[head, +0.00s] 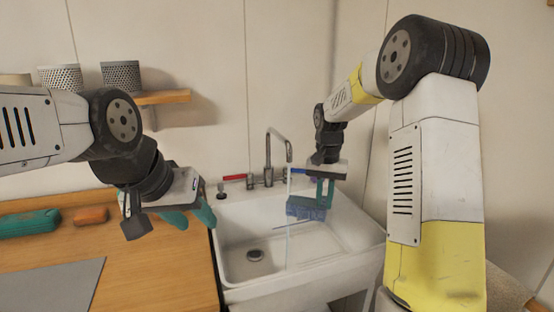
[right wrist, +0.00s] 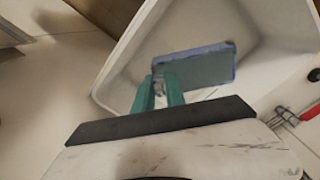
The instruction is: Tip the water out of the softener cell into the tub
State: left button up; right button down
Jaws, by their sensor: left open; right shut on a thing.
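The softener cell (head: 306,208) is a blue, box-like piece held over the white tub (head: 237,232). My right gripper (head: 323,197) is shut on it from above. In the right wrist view the cell (right wrist: 215,70) shows a blue rim and a grey-green face, with the teal fingers (right wrist: 160,92) at its near edge. I cannot tell whether water is in it. A thin pale vertical streak (head: 288,225) runs from beneath the tap spout down to the tub, beside the cell. My left gripper (head: 190,216) is open and empty over the counter, left of the tub.
A curved tap (head: 269,150) stands behind the tub, with a red-handled item (head: 235,177) near it. The tub has a drain (head: 255,255). The wooden counter (head: 150,265) holds a teal case (head: 30,223), an orange block (head: 91,215) and a grey mat (head: 50,287).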

jog(key=w+a+r+m, duration=0.1)
jog(key=a+r+m, duration=0.6)
jog(key=a, duration=0.6)
jog(key=w+a+r+m, duration=0.1)
jog(key=a+r+m, duration=0.7)
jog(key=a, duration=0.4)
jog(key=shift+w+a+r+m, duration=0.25)
jog(key=shift+a+m, duration=0.1)
jog(key=shift+m, duration=0.15)
jog(key=shift+s+d+r+y, duration=0.1)
jog(key=shift+s+d+y, duration=0.65)
jog(key=shift+s+y, duration=0.3)
jog(key=shift+d+r+y, duration=0.1)
jog(key=shift+d+y, duration=0.2)
jog(key=shift+y, duration=0.05)
jog(key=shift+d+t+y, duration=0.3)
jog(key=shift+d+y, duration=0.3)
jog(key=shift+y, duration=0.1)
jog(key=shift+s+d+r+y, duration=0.1)
jog(key=shift+d+y, duration=0.2)
